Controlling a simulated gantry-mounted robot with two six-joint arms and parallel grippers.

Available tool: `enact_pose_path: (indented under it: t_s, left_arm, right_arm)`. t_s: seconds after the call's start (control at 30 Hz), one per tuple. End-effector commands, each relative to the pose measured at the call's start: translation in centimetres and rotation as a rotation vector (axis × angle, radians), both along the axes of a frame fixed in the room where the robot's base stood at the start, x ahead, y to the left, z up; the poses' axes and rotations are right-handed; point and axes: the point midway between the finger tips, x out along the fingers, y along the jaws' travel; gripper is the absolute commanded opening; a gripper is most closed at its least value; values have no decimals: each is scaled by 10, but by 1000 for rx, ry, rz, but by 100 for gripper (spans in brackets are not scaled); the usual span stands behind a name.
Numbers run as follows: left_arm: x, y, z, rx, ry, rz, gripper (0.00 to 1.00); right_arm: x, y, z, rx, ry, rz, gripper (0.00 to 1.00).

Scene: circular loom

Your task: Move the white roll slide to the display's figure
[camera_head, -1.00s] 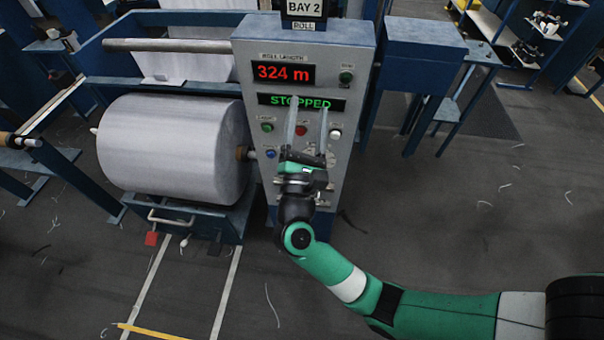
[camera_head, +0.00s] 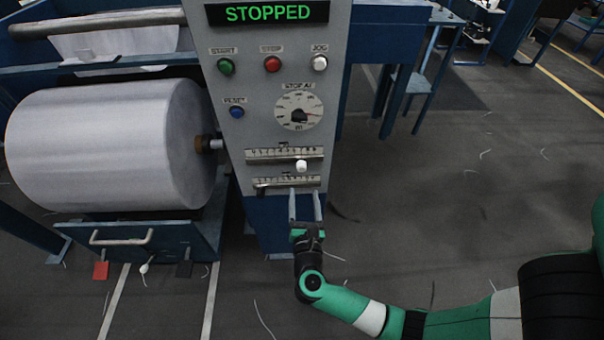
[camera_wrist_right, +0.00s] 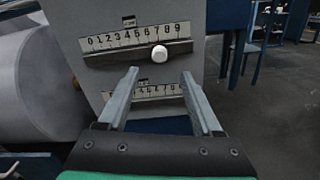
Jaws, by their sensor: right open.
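The white slide knob (camera_head: 301,166) sits right of the middle on the upper scale (camera_head: 270,155) of the grey control panel. In the right wrist view the knob (camera_wrist_right: 159,54) is near the 7 of a scale marked 0 to 9. My right gripper (camera_head: 305,193) is open and empty, below the knob and in front of the lower scale (camera_head: 270,183). In the wrist view its fingertips (camera_wrist_right: 160,73) are spread just below the knob, apart from it. The display (camera_head: 268,13) reads STOPPED. The length display is out of view now. My left gripper is not in view.
Above the scales are a dial (camera_head: 298,110), a green button (camera_head: 225,66), a red button (camera_head: 272,64), a white button (camera_head: 320,63) and a blue button (camera_head: 237,112). The floor at right is mostly clear.

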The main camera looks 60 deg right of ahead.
Motion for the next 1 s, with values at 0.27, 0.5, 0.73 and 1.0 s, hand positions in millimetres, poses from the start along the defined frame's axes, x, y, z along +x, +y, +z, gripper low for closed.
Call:
enact_pose_path:
  t_s: [0.27,0.5,0.73,1.0]
  left_arm:
    - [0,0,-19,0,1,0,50]
    - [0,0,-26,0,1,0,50]
    - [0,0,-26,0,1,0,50]
    - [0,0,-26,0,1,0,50]
  right_arm:
    - [29,-57,-3,-1,-3,-6,66]
    - [44,-84,-1,-1,-2,0,66]
    - [46,-86,0,0,-1,1,66]
    - [46,-86,0,0,-1,1,29]
